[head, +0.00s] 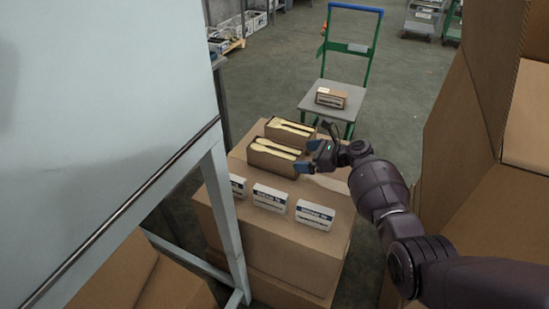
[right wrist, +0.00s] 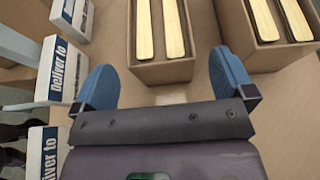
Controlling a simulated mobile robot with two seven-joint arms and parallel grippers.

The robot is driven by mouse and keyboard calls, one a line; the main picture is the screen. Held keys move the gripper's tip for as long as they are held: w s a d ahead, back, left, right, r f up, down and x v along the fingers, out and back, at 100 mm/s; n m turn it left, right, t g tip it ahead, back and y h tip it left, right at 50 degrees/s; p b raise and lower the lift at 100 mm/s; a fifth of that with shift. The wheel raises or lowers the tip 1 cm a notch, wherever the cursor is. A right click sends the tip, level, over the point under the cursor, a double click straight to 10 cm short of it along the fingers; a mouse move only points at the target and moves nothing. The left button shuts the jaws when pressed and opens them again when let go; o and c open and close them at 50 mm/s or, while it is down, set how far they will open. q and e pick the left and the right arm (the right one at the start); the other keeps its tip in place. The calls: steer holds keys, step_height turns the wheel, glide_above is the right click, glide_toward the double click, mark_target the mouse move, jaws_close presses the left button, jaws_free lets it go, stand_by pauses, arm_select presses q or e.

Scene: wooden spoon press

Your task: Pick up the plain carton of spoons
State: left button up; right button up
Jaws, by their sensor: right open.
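Two plain brown open cartons of pale yellow wooden spoons stand side by side on a large cardboard box. The nearer carton (head: 273,165) also shows in the right wrist view (right wrist: 163,73), just ahead of the gap between my fingers. The farther carton (head: 290,140) lies to its right in the right wrist view (right wrist: 270,60). No label shows on either carton's visible sides. My right gripper (head: 309,157) is open and empty at the right end of the nearer carton; its blue fingers (right wrist: 163,85) are spread wider than that carton. My left gripper is not in view.
Several white "Deliver to" labels or small boxes (head: 270,198) stand along the near side of the large cardboard box (head: 265,235). A green-framed trolley (head: 312,103) behind carries a labelled carton (head: 331,97). A pale panel (head: 90,100) stands left; big cartons (head: 490,120) stand right.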

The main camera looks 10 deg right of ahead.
mark_target(294, 154)
steer(key=shift+w+a+f, duration=0.1)
steer(key=shift+a, duration=0.05)
steer(key=shift+w+a+f, duration=0.15)
steer(key=shift+a, duration=0.2)
steer(key=shift+b+x, duration=0.75)
steer(key=shift+x, duration=1.3)
steer(key=shift+w+r, duration=0.15)
steer(key=shift+r, duration=0.2)
steer(key=c, duration=1)
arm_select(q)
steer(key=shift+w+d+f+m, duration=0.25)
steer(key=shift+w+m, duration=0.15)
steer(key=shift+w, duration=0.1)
arm_select(e)
steer(key=shift+c, duration=0.2)
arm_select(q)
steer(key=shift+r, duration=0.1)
arm_select(e)
steer(key=shift+r, duration=0.1)
